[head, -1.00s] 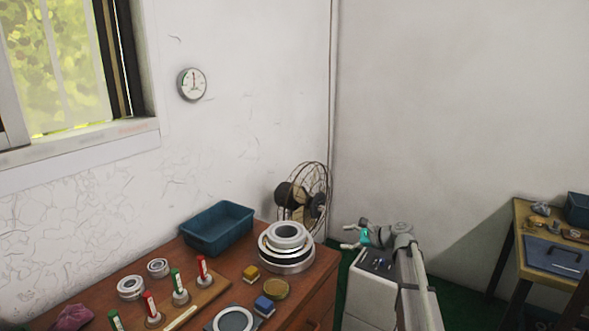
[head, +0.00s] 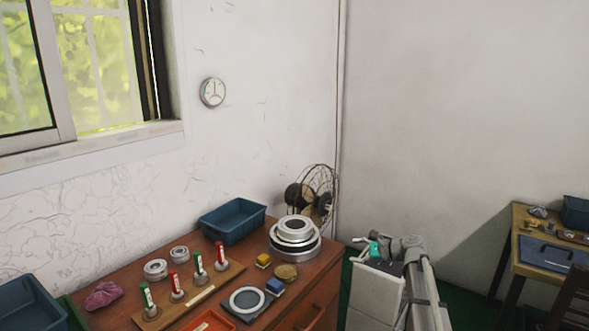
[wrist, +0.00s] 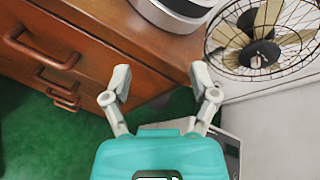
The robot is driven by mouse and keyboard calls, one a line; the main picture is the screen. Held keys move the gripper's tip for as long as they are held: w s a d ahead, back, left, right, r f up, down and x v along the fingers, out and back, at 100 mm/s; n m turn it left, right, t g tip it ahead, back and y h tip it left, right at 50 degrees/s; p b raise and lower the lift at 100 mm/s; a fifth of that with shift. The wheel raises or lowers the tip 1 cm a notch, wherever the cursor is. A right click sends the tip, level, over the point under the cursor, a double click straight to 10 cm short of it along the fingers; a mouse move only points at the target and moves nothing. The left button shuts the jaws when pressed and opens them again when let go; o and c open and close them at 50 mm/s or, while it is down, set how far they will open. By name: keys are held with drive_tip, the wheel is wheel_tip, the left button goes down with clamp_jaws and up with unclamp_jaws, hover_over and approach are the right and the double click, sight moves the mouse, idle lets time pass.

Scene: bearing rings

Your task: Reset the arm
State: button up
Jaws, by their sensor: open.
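My gripper (wrist: 160,92) is open and empty in the wrist view, its two grey fingers spread apart in front of a teal body. Below and beyond it are the green floor and the corner of the wooden dresser (wrist: 95,50). In the head view my gripper (head: 361,245) is small, folded in close over my own body at the right of the dresser. Its fingertips are hard to make out there. It touches none of the objects on the dresser.
The dresser top holds stacked bearing rings (head: 295,237), a blue bin (head: 232,221), pegs with red and green tops, and small blocks. A fan (head: 311,195) stands behind its corner. A second table (head: 545,255) is at the right. Green floor lies between.

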drive_tip(key=s+a+f+n+g+h, duration=0.2)
drive_tip(key=s+a+f+n+h, duration=0.15)
drive_tip(key=s, duration=0.45)
drive_tip(key=s+a+f+n+g+h, duration=0.2)
drive_tip(key=s+f+n, duration=0.3)
drive_tip(key=s, duration=0.2)
drive_tip(key=s+d+f+n+g+h, duration=0.1)
drive_tip(key=s+f+n+g+h, duration=0.2)
drive_tip(key=s, duration=0.4)
drive_tip(key=s+d+f+n+h, duration=0.1)
drive_tip(key=s+n+h, duration=0.35)
drive_tip(key=s, duration=0.35)
wheel_tip(320, 180, up, 17)
drive_tip(key=n+p, duration=0.1)
drive_tip(key=p, duration=1.5)
drive_tip(key=shift+d+y+p, duration=0.15)
drive_tip(key=shift+y+p, duration=0.25)
drive_tip(key=shift+f, duration=0.1)
drive_tip(key=shift+c, duration=1.3)
